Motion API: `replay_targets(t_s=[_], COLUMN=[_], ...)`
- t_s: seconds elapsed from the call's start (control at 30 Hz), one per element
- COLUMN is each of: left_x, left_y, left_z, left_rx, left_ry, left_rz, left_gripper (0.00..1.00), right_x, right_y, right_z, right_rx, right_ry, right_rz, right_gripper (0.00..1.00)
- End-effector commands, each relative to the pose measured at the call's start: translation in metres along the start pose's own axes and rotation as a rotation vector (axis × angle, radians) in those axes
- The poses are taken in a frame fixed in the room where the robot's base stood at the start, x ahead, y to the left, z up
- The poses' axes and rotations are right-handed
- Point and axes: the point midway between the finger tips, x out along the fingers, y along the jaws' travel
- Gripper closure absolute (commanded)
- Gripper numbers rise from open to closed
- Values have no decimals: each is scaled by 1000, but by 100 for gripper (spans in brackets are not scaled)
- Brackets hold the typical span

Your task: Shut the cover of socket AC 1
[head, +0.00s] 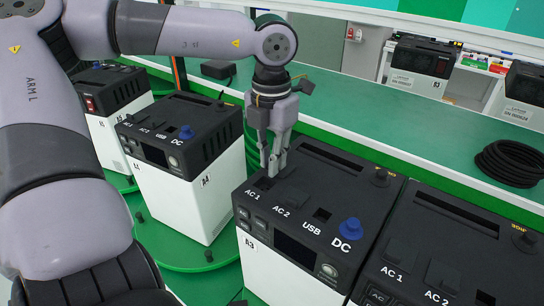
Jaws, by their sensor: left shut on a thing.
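The power unit (290,254) labelled A3 stands in the middle, with a black top and white body. Its AC 1 socket (264,184) shows as a dark opening behind the AC 1 label. My left gripper (273,171) points down at this socket and is shut on the AC 1 cover, which is mostly hidden by the fingertips. The AC 2 cover (292,198) beside it lies flat. My right gripper is not in view.
Another unit (400,270) is close on the right, and unit A4 (190,190) stands to the left. A black cable coil (510,162) lies on the green bench (420,135) behind.

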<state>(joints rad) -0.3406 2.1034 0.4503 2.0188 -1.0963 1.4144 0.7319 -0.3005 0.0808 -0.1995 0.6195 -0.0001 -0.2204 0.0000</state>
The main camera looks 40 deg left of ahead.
Motion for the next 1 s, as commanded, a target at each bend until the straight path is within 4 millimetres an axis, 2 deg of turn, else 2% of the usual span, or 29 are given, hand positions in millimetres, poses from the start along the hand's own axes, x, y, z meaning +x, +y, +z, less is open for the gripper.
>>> replay_targets(t_s=[0.57,0.67,1.0], left_x=[0,1,2], left_y=[-3,-3,-4], left_z=[-1,-8,-50], left_rx=[1,3,5], left_ry=[-4,-5,-6], left_rz=[-10,-12,-14], left_gripper=[100,100,100], right_x=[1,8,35], right_y=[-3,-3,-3], right_z=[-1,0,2], right_rx=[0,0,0], right_ry=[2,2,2], right_rz=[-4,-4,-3], right_gripper=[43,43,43])
